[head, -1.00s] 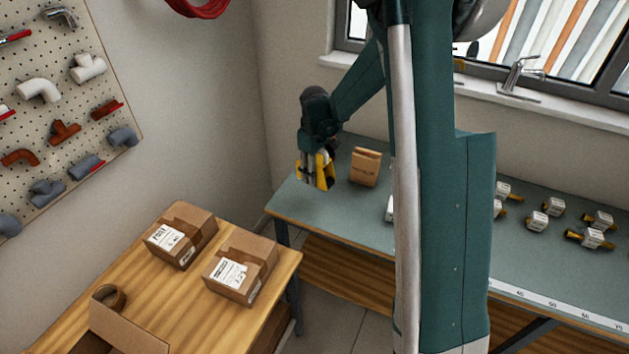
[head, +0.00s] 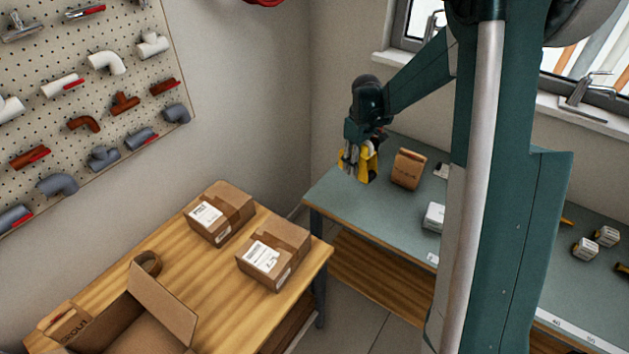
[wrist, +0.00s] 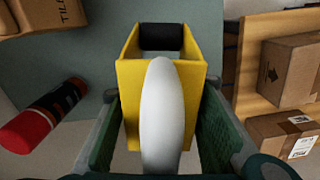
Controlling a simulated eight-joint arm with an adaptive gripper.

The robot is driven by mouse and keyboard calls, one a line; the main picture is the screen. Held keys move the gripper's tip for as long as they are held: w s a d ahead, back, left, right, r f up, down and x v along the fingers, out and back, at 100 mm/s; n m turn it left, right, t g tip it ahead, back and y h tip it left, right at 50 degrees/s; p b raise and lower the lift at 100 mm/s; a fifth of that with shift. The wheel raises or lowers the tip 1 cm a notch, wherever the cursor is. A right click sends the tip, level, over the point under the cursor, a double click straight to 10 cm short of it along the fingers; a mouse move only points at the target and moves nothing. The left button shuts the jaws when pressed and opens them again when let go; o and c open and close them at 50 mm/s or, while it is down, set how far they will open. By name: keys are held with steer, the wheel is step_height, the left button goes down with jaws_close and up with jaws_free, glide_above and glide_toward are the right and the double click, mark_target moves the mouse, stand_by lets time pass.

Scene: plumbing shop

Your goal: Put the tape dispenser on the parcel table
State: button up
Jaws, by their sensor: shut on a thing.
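The tape dispenser (head: 368,165) is yellow and hangs in my gripper (head: 357,148) above the left end of the green bench. In the wrist view the yellow dispenser (wrist: 128,95), with a white tape roll (wrist: 163,110) and a dark roller, lies between the two green fingers of my gripper (wrist: 158,125), which are shut on it. The parcel table (head: 193,275) is the wooden one in front and to the left. It shows at the right in the wrist view (wrist: 245,80).
Two taped cartons (head: 219,213) (head: 273,253) stand on the parcel table near its far and right edges. An open box (head: 160,310) and a brown tape roll (head: 148,262) take its near part. Bare wood lies between. A red-capped cylinder (wrist: 40,115) and a paper bag (head: 408,169) are on the green bench.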

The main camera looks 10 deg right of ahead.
steer(key=shift+a, duration=0.1)
steer(key=shift+n, duration=0.7)
steer(key=s+a+f, duration=0.1)
steer(key=s+a, duration=0.2)
steer(key=a, duration=0.7)
steer(key=s+a+f+b, duration=0.1)
steer(key=s+a, duration=0.2)
steer(key=a, duration=0.7)
steer(key=s+a+b, duration=0.1)
steer(key=s+a, duration=0.2)
steer(key=a, duration=0.7)
steer(key=shift+s+f, duration=0.25)
steer(key=shift+f, duration=0.15)
steer(key=s+a+f+n+b, duration=0.1)
steer(key=s+a+f+b, duration=0.1)
steer(key=s+a, duration=1.9)
steer(key=shift+s+a+f, duration=0.15)
steer(key=shift+a+f, duration=0.3)
steer(key=shift+a, duration=0.1)
steer(key=shift+f+b, duration=0.6)
steer(key=shift+f, duration=2.35)
